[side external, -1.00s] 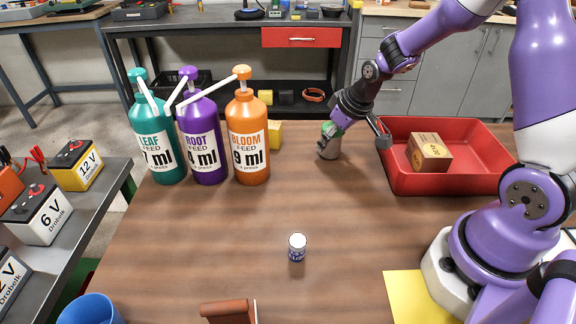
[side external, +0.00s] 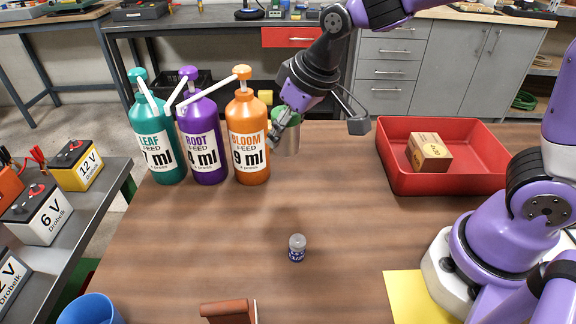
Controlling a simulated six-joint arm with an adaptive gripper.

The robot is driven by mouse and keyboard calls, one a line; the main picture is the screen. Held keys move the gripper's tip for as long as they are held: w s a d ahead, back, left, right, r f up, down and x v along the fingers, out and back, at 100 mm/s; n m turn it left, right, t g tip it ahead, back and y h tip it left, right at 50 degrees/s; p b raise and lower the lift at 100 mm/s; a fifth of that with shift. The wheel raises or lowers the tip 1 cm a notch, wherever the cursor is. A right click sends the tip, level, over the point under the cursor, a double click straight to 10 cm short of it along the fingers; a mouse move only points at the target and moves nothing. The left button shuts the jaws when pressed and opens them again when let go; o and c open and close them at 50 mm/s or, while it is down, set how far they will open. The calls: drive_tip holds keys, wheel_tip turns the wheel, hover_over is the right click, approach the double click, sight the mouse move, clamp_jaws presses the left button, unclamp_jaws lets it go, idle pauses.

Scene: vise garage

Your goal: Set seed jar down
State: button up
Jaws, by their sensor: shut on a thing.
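My gripper (side external: 279,123) is shut on a silver-grey jar with a green top (side external: 291,139), likely the seed jar. It holds the jar roughly upright, just right of the orange BLOOM bottle (side external: 248,138). The fingers partly cover the jar's left side. I cannot tell whether its base touches the table. A small labelled jar with a grey lid (side external: 297,248) stands apart on the table, nearer the camera.
Teal LEAF (side external: 157,143) and purple ROOT (side external: 203,143) bottles stand left of the orange one. A red tray (side external: 440,180) holding a cardboard box (side external: 429,152) is at the right. The middle of the wooden table (side external: 340,205) is mostly clear.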

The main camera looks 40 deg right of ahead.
drive_tip(key=s+a+f+n+g+y, duration=0.2)
drive_tip(key=a+n, duration=0.7)
drive_tip(key=a, duration=1.6)
drive_tip(key=shift+y, duration=0.6)
drive_tip(key=f, duration=0.9)
drive_tip(key=shift+s+a, duration=0.15)
drive_tip(key=shift+s, duration=0.1)
drive_tip(key=o, duration=1.2)
drive_tip(key=shift+f, duration=0.15)
drive_tip(key=shift+c, duration=0.2)
